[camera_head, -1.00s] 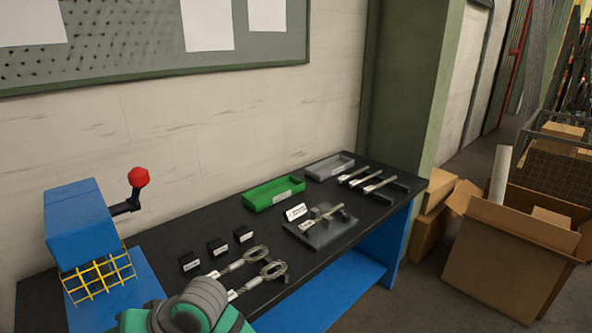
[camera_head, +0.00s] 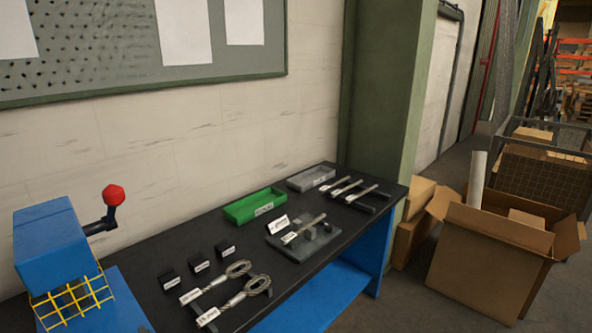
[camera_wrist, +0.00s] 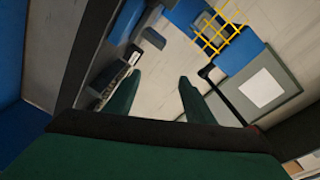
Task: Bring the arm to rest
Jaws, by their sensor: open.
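My gripper (camera_wrist: 160,85) shows in the wrist view. Its two dark green fingers are apart, with nothing between them but the pale wall behind. My arm and gripper do not show in the head view. Through the wrist view, the blue machine's yellow guard (camera_wrist: 217,38) lies beyond the fingers at the top right, and a wall board (camera_wrist: 285,105) is at the right. The gripper touches nothing that I can see.
A black workbench (camera_head: 290,280) carries a blue press (camera_head: 50,245) with a red-knobbed lever, looped cable pieces (camera_head: 240,290), a grey fixture plate (camera_head: 300,248), a green tray (camera_head: 253,206) and a grey tray (camera_head: 310,178). Cardboard boxes (camera_head: 490,260) stand on the floor at the right.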

